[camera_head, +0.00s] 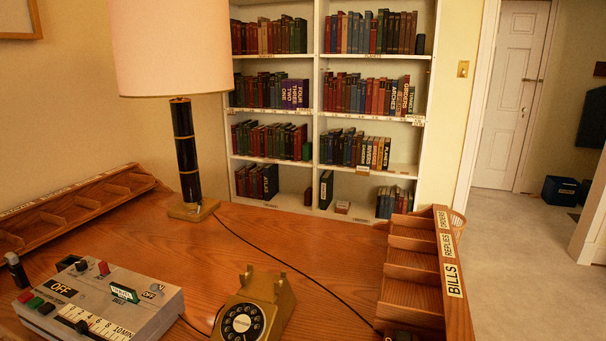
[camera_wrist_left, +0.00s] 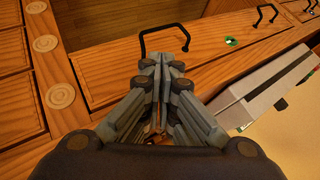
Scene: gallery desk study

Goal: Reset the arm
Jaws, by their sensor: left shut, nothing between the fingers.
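My left gripper (camera_wrist_left: 163,60) shows in the left wrist view with its fingers together and nothing between them. Its tips lie in the picture just below a black drawer handle (camera_wrist_left: 163,38) on a wooden desk front; I cannot tell whether they touch it. Neither gripper shows in the head view, and my right gripper is in no view.
The wooden desk (camera_head: 300,240) holds a grey control box (camera_head: 140,295), a brass rotary telephone (camera_head: 255,305), a lamp (camera_head: 185,150) and a labelled wooden organiser (camera_head: 415,270). A trailing cable crosses the desk. A bookshelf (camera_head: 317,100) stands behind; open floor (camera_head: 520,260) lies right.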

